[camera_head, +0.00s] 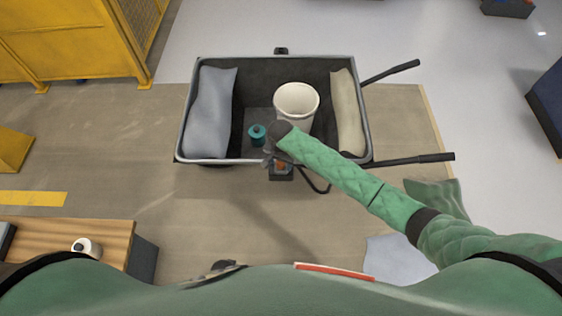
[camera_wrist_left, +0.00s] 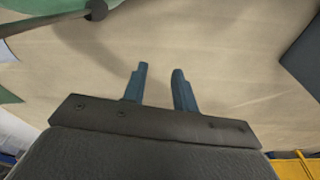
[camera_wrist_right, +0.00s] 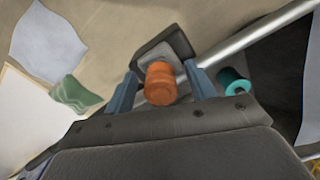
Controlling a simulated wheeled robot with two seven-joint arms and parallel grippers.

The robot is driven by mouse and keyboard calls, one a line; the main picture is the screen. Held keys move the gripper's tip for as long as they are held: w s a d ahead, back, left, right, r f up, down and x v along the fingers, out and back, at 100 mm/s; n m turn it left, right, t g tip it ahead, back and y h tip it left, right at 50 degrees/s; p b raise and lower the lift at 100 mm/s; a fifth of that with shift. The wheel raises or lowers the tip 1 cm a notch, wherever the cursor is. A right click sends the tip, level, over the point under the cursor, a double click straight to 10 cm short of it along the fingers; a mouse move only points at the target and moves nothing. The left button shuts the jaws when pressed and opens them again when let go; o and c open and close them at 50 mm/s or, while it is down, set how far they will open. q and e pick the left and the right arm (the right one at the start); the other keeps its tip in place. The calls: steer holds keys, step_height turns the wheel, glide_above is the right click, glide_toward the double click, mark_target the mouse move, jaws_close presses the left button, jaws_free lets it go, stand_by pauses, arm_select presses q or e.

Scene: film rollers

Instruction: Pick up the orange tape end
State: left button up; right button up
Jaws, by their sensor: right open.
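The orange tape end (camera_wrist_right: 160,83) is a short ribbed cylinder, seen in the right wrist view against a dark block (camera_wrist_right: 160,50). In the head view it is a small orange patch (camera_head: 281,166) at the near rim of the cart, partly hidden by my right gripper (camera_head: 270,157). My right gripper is open, with its blue fingers (camera_wrist_right: 162,88) on either side of the orange piece; I cannot tell whether they touch it. My left gripper (camera_wrist_left: 160,82) is open and empty over the floor in the left wrist view, and is hidden in the head view.
The grey cart (camera_head: 262,71) holds a grey sack (camera_head: 208,110), a beige sack (camera_head: 347,112), a white bucket (camera_head: 296,101) and a teal spool (camera_head: 257,134). A wooden bench (camera_head: 70,232) with a white roll (camera_head: 87,247) stands at lower left. Cart handles (camera_head: 415,159) stick out right.

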steer(key=c, duration=1.2)
arm_select(q)
steer(key=shift+f, duration=0.1)
